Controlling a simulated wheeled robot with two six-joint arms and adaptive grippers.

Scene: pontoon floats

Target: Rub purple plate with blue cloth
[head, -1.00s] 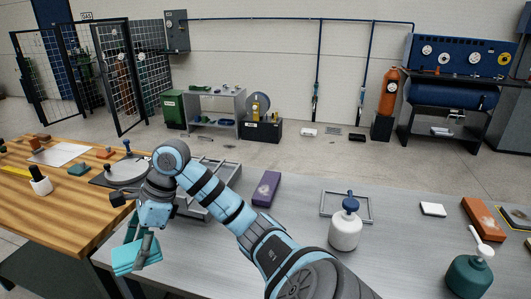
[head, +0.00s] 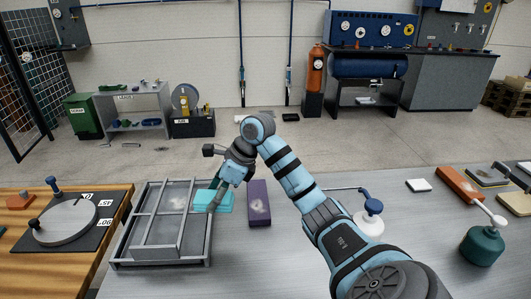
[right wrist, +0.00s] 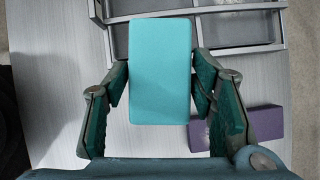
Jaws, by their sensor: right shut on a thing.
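The purple plate (head: 259,203) lies flat on the grey worktop, with a pale smudge on its face. In the right wrist view part of the purple plate (right wrist: 262,122) shows behind one finger. My right gripper (head: 215,204) is shut on a flat turquoise-blue cloth (head: 222,200), a folded-looking rectangle. In the right wrist view the cloth (right wrist: 160,60) sits between the two fingers of the gripper (right wrist: 160,85). The cloth is just left of the plate and looks apart from it; its height above the worktop is hard to tell. My left gripper is not in view.
A grey divided metal tray (head: 118,258) stands left of the cloth. Further left is a round turntable (head: 66,222) on a dark board. To the right are a blue-topped white bottle (head: 368,222), a white block (head: 418,185), an orange brick (head: 460,184) and a green pot (head: 483,246).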

